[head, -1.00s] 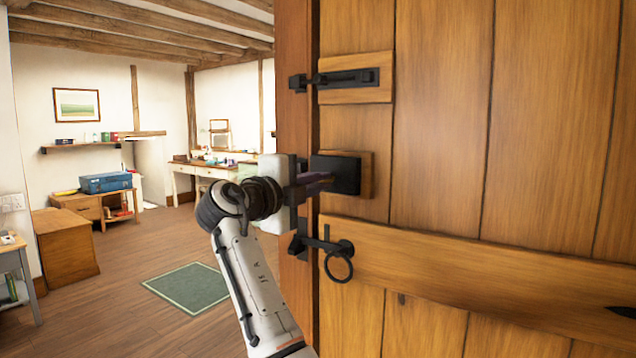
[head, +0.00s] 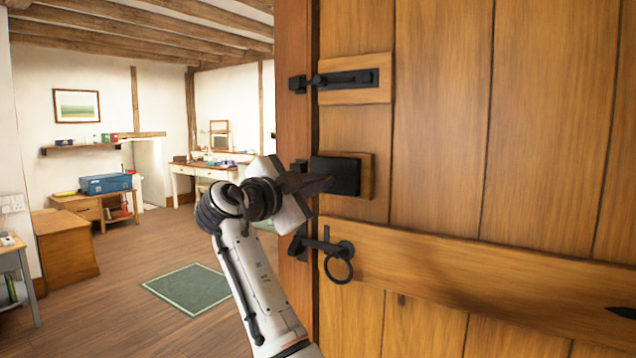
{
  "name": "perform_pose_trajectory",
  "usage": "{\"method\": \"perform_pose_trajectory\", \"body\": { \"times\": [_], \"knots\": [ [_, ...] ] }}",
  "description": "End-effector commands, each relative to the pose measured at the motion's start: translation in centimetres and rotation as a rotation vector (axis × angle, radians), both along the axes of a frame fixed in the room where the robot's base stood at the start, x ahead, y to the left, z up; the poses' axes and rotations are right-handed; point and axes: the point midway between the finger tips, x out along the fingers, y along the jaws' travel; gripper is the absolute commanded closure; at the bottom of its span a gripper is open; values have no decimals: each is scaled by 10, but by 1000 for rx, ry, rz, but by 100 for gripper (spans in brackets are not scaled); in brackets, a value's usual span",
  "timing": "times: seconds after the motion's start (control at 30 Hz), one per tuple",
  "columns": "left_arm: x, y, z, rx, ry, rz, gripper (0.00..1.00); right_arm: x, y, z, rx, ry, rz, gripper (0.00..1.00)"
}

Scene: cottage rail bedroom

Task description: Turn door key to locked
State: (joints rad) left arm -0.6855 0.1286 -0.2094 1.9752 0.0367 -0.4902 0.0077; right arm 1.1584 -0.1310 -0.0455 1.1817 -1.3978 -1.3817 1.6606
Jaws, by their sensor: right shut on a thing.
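The wooden door (head: 540,140) fills the right side of the head view. A black lock case (head: 345,175) is mounted on its wooden block near the door's left edge. My right gripper (head: 318,184) is at the left side of the lock case, with its wrist turned so the pale gripper body is tilted. Its dark fingers are shut on the door key at the lock. The key itself is almost wholly hidden by the fingers, so its angle cannot be read. My left gripper is not in view.
A black sliding bolt (head: 347,78) is above the lock, and a latch with a ring handle (head: 339,268) is below it. The door frame (head: 297,120) is close beside the gripper. A green rug (head: 190,289) lies on open floor at left.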

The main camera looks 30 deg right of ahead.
Motion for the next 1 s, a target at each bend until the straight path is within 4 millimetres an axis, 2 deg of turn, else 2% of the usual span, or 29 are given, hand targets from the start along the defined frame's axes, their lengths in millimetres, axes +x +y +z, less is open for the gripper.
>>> {"method": "perform_pose_trajectory", "body": {
  "times": [0.57, 1.0],
  "knots": [
    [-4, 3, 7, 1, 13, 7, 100, 0, 0, 1, -211, 509, 1, 100],
    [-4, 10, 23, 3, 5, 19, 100, 0, 0, 1, -370, 895, 0, 100]
  ]
}}
